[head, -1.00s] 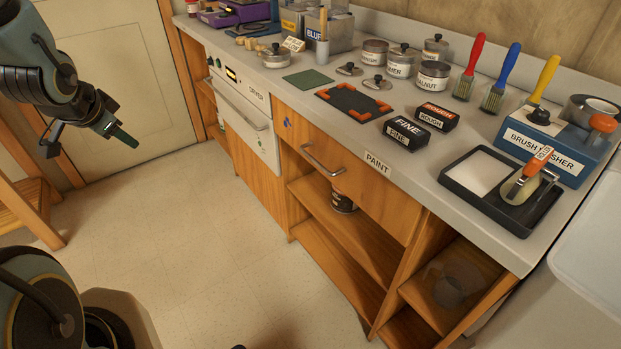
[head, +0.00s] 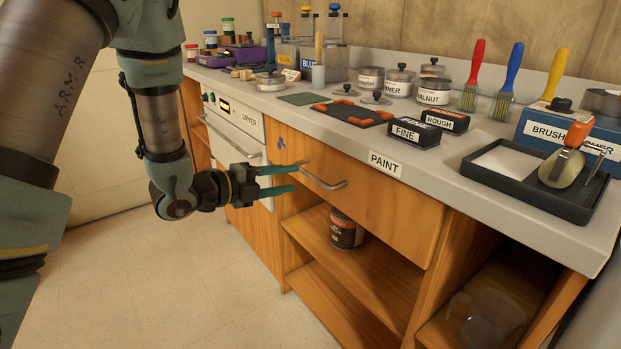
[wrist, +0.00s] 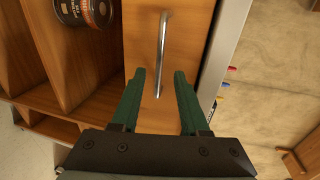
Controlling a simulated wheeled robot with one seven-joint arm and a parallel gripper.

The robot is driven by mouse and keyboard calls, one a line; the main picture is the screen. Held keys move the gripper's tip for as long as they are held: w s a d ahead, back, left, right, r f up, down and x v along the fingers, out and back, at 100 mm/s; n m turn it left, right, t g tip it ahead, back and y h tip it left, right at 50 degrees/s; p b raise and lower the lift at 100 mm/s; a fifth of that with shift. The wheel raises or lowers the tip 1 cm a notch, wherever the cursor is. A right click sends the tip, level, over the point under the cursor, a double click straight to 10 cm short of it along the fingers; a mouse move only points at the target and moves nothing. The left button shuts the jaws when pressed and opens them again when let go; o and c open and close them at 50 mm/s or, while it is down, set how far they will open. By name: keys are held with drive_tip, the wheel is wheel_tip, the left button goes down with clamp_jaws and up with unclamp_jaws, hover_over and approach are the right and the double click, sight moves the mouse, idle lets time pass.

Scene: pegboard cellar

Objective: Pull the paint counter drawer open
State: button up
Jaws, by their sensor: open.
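The paint counter drawer (head: 372,201) has a wooden front under the worktop and looks shut. A PAINT label (head: 385,164) is on the counter edge above it. Its curved metal handle (head: 322,179) runs along the front; the wrist view shows the handle (wrist: 163,50) between and beyond the fingertips. My gripper (head: 296,178) is open, its two green fingers pointing at the drawer near the handle's left end. In the wrist view my gripper (wrist: 160,75) straddles the handle's near end. I cannot tell whether either finger touches it.
Below the drawer is an open shelf with a dark can (head: 346,229). A white dryer (head: 235,128) is to the left. The worktop holds sanding blocks, tins, brushes and a black tray (head: 535,185). The floor in front (head: 190,290) is clear.

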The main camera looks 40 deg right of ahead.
sight(309, 176)
drive_tip(key=x, duration=0.7)
drive_tip(key=shift+d, duration=0.1)
drive_tip(key=shift+c, duration=0.3)
clamp_jaws()
idle(0.9)
